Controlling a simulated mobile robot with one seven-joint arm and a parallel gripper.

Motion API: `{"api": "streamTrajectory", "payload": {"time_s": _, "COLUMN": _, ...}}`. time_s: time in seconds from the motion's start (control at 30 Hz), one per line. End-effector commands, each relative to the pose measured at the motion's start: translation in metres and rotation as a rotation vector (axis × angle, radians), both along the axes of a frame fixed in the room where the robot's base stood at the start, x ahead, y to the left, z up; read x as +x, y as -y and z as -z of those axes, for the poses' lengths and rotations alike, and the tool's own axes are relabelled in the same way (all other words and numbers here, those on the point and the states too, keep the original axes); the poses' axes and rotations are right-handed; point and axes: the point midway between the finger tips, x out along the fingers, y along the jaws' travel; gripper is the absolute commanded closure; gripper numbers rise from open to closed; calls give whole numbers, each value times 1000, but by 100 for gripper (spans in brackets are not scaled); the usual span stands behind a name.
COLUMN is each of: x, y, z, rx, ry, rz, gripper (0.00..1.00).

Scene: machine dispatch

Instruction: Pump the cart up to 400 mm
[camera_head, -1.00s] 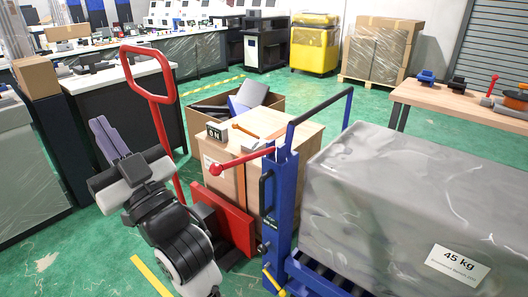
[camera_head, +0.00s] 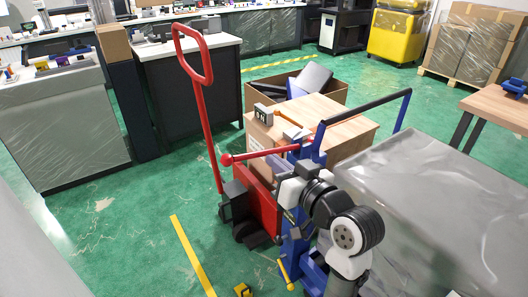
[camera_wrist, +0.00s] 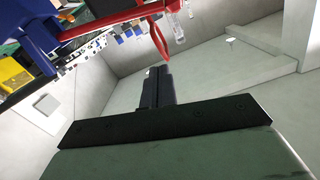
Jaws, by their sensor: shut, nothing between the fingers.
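The blue cart (camera_head: 293,248) stands right of centre in the head view, its push handle (camera_head: 365,109) rising behind its mast. A red lever (camera_head: 258,154) with a round red knob sticks out left from the mast top.
A red hand truck (camera_head: 193,85) stands just left of the cart. A wooden-topped box (camera_head: 345,125) and an open carton (camera_head: 335,92) are behind the mast. A wooden table (camera_head: 500,108) is at right. Green floor is free at left, around the yellow line (camera_head: 190,250).

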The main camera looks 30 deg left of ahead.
Motion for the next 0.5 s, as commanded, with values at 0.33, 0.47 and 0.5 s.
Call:
{"api": "streamTrajectory", "payload": {"time_s": 0.33, "x": 0, "y": 1, "z": 1, "rx": -4, "ry": -4, "rz": -3, "gripper": 100}}
{"api": "streamTrajectory", "payload": {"time_s": 0.47, "x": 1, "y": -3, "z": 1, "rx": -4, "ry": -5, "rz": -3, "gripper": 100}}
{"api": "streamTrajectory", "payload": {"time_s": 0.5, "x": 3, "y": -7, "z": 0, "rx": -4, "ry": -5, "rz": -4, "gripper": 100}}
